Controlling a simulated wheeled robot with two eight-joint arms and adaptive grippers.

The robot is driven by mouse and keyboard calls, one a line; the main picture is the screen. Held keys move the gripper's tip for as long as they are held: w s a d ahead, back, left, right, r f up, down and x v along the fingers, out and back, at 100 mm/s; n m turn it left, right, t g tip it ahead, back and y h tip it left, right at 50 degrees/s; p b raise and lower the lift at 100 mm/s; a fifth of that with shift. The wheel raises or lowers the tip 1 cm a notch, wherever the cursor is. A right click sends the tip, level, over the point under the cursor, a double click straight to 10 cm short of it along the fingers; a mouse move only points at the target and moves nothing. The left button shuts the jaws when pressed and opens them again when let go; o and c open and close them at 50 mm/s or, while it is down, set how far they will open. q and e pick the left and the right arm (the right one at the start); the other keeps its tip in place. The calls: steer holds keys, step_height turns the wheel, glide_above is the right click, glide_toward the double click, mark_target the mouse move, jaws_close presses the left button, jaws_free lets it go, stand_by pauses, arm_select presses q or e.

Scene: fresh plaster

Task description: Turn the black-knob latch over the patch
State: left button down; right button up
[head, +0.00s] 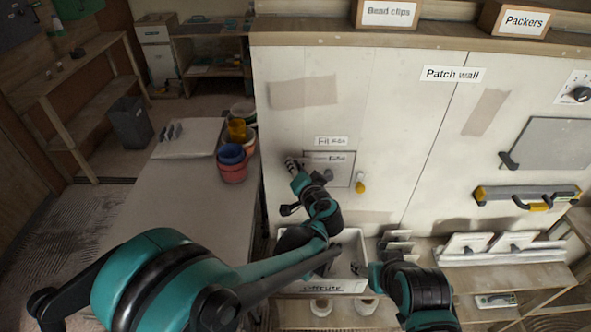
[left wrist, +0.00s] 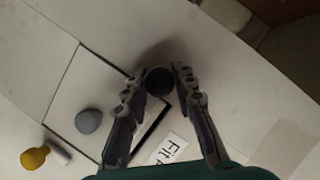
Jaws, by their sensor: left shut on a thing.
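The patch (head: 341,171) is a pale square panel set in the wall, with a grey knob (left wrist: 88,121) on its face. It also shows in the left wrist view (left wrist: 84,88), where a dark gap runs along one edge. The black knob (left wrist: 159,80) of the latch sits beside the patch. My left gripper (head: 291,164) is shut on this knob, with a finger on each side in the left wrist view (left wrist: 160,82). In the head view my gripper hides the knob. A yellow knob (head: 360,183) is at the patch's other side. My right gripper (head: 361,270) is low, away from the patch; its jaws are unclear.
A crate (head: 350,286) stands on the low shelf below the patch. Stacked coloured pots (head: 233,170) stand on the left bench (head: 160,205). A yellow-ended level (head: 525,196) hangs at right. The wall around the patch is mostly clear.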

arm_select(q)
steer(key=shift+r, duration=0.1)
stand_by(0.5)
steer(key=c, duration=1.2)
jaws_free()
steer(key=v, duration=1.2)
steer(key=shift+d, duration=0.15)
